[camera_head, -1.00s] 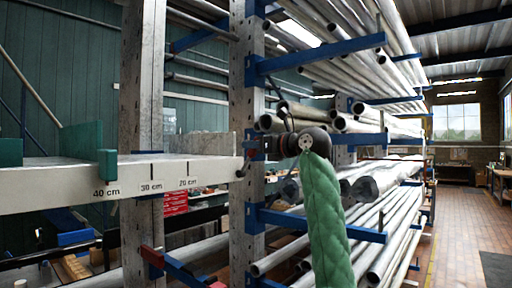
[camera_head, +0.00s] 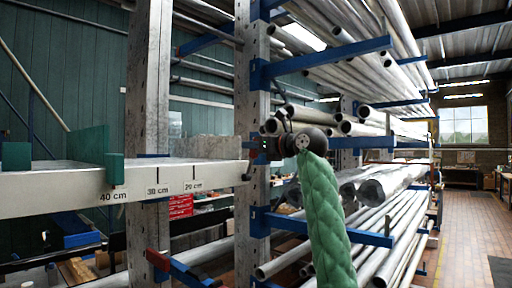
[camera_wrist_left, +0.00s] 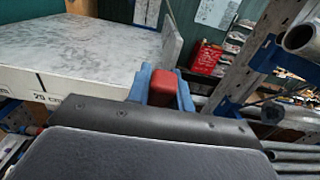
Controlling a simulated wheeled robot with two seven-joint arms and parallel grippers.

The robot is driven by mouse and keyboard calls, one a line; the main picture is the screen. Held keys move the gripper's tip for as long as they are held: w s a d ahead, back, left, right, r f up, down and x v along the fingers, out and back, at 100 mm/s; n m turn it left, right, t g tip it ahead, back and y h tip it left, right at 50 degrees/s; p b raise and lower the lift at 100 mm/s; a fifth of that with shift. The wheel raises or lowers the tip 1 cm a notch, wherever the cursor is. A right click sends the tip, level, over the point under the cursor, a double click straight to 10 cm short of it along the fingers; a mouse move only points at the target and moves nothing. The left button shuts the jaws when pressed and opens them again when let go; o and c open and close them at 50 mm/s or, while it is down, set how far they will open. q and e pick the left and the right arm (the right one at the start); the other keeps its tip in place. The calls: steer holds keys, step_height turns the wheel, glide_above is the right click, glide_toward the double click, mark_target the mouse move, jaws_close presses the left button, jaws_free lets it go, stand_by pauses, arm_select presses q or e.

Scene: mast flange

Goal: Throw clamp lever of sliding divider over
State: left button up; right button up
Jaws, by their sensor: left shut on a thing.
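A long pale tray (camera_head: 70,190) with a centimetre scale runs in from the left, with a green upright divider (camera_head: 91,146) on it near the 40 cm mark. My left arm, in a green sleeve, reaches up from the bottom. Its gripper (camera_head: 252,150) is beside the tray's right end, in front of the grey post. In the left wrist view its blue fingers (camera_wrist_left: 162,84) are shut on a red block-shaped piece (camera_wrist_left: 164,82). Whether this is the divider's clamp lever, I cannot tell. A small dark handle (camera_head: 247,171) hangs at the tray's end. My right gripper is not in view.
Grey upright posts (camera_head: 252,100) with blue arms (camera_head: 325,58) hold many metal pipes (camera_head: 345,215) right behind my left arm. The aisle floor (camera_head: 462,225) at right is clear.

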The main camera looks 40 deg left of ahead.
arm_select(q)
steer(key=shift+a, duration=0.55)
steer(key=shift+w+a+r, duration=0.1)
steer(key=shift+w+a, duration=0.05)
steer(key=shift+a, duration=0.75)
steer(key=o, duration=0.7)
steer(key=d+b, duration=0.1)
steer(key=d, duration=0.4)
steer(key=d+b, duration=0.1)
steer(key=d, duration=0.2)
steer(key=shift+s+b, duration=0.3)
